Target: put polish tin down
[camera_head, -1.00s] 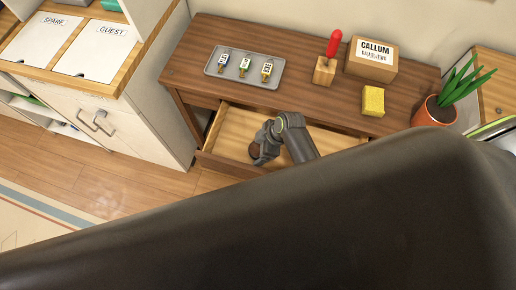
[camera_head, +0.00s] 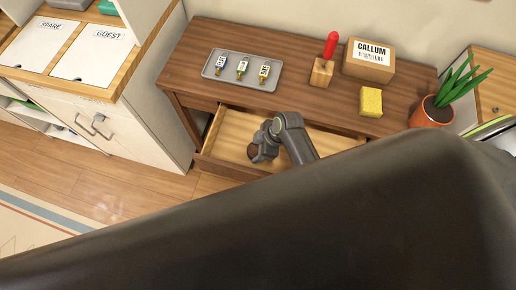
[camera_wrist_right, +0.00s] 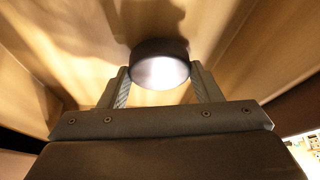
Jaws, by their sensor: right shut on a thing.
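The polish tin is a small round tin, brown at the side in the head view (camera_head: 253,153). In the right wrist view the tin (camera_wrist_right: 160,66) shows a dark rim and a shiny pale face. My right gripper (camera_head: 260,148) is shut on it, with one finger on each side of the tin in the right wrist view (camera_wrist_right: 160,80). The gripper and tin are at the open drawer (camera_head: 233,128) of the wooden table, over its pale inside. I cannot tell whether the tin touches the drawer floor. My left gripper is not in view.
On the tabletop (camera_head: 300,100) are a grey tray (camera_head: 212,68) with several tagged keys, a red-handled tool (camera_head: 331,46) in a wooden block, a CALLUM box (camera_head: 369,62), a yellow sponge (camera_head: 371,102) and a potted plant (camera_head: 432,113). The drawer's left part is bare.

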